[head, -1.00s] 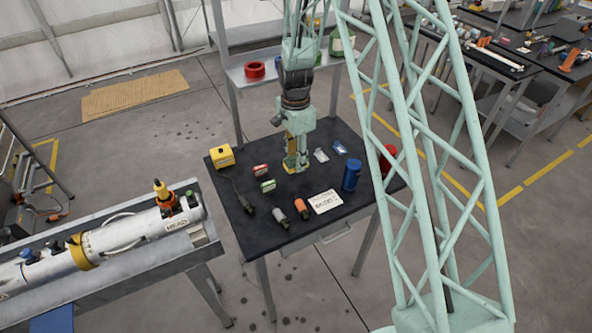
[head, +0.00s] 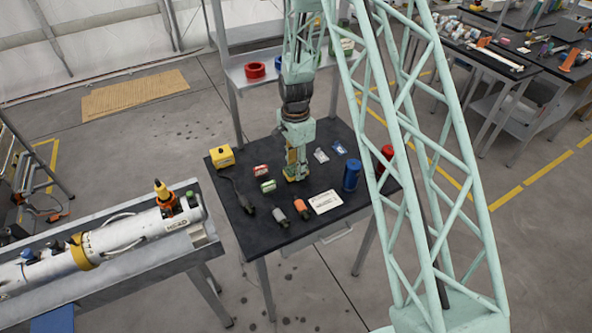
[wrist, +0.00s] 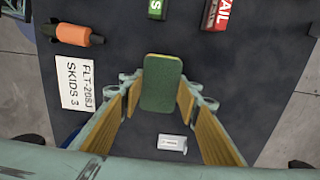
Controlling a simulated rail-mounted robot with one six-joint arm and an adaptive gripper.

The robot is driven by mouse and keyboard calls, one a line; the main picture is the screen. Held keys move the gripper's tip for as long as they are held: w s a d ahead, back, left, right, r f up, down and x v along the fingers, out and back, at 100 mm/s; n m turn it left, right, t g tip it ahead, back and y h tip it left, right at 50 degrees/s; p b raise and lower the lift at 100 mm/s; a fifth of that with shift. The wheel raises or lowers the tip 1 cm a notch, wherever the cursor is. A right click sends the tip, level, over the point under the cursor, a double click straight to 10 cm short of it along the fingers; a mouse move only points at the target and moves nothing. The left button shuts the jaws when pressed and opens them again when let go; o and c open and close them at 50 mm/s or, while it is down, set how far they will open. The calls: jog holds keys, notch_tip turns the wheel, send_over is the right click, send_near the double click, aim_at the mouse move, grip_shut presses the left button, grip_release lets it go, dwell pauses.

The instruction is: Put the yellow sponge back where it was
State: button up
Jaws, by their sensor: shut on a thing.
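My gripper (head: 296,174) is low over the black table, shut on the sponge. In the wrist view the sponge (wrist: 162,84) shows its green face between the yellow-padded fingers of my gripper (wrist: 163,100). In the head view only a small bit of the sponge's yellow (head: 289,178) shows at the fingertips. I cannot tell whether the sponge touches the tabletop.
On the black table (head: 250,235), red (head: 261,171) and green (head: 268,186) blocks lie left of my gripper. A lettered white card (head: 324,202) and an orange-ended tool (head: 302,207) lie in front. A blue can (head: 351,175) stands right, a yellow box (head: 222,156) left.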

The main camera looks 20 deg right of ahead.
jog(key=shift+f, duration=0.55)
jog(key=shift+f, duration=0.15)
jog(key=o, duration=0.8)
jog(key=shift+o, duration=0.2)
jog(key=shift+r, duration=0.2)
notch_tip(320, 180, up, 12)
jog(key=shift+b, duration=0.3)
jog(key=shift+r, duration=0.1)
dwell(0.8)
